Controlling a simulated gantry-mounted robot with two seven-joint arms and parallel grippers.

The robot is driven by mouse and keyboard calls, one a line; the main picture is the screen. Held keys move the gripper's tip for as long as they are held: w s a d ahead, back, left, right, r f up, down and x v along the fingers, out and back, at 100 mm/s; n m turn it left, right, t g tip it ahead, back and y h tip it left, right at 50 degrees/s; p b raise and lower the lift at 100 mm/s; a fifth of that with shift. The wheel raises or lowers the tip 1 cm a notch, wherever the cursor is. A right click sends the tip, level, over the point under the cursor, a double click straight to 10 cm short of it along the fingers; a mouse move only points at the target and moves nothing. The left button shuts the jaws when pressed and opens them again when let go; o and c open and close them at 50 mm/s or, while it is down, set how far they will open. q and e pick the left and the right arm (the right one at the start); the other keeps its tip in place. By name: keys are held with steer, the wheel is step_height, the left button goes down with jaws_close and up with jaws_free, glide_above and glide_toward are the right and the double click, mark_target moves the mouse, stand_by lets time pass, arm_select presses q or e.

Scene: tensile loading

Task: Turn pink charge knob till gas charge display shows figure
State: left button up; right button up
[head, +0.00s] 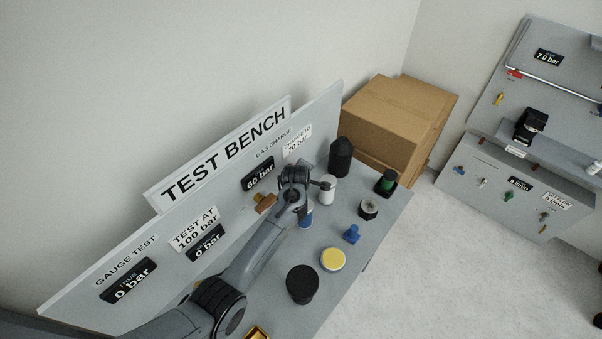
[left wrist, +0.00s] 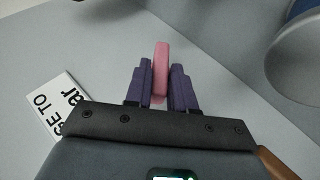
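The pink charge knob (left wrist: 160,70) shows in the left wrist view as a flat pink bar between the two purple fingers of my left gripper (left wrist: 161,88). The fingers press against it from both sides. In the head view my left gripper (head: 296,180) is at the bench's back panel, right of the gas charge display (head: 258,174), and hides the knob. The display reads 60 bar. The sign (head: 297,143) above it reads "charge to 70 bar". My right gripper is not in view.
A white cylinder (head: 327,189) and a blue-and-white one (head: 306,217) stand close to my left gripper. A black bottle (head: 341,157), a black cylinder (head: 301,284) and a yellow-topped disc (head: 333,259) are on the bench. A brown valve handle (head: 264,203) sticks out left of the gripper.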

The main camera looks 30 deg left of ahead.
arm_select(q)
jaws_close()
steer(key=t+b, duration=0.2)
steer(key=n+t+b, duration=0.1)
steer(key=t+b, duration=0.1)
steer(key=shift+s+a+f+h, duration=0.1)
steer(key=shift+s+f+h, duration=0.2)
steer(key=shift+s+f, duration=0.1)
steer(key=o, duration=0.7)
jaws_free()
steer(key=shift+w, duration=0.1)
steer(key=shift+r, duration=0.15)
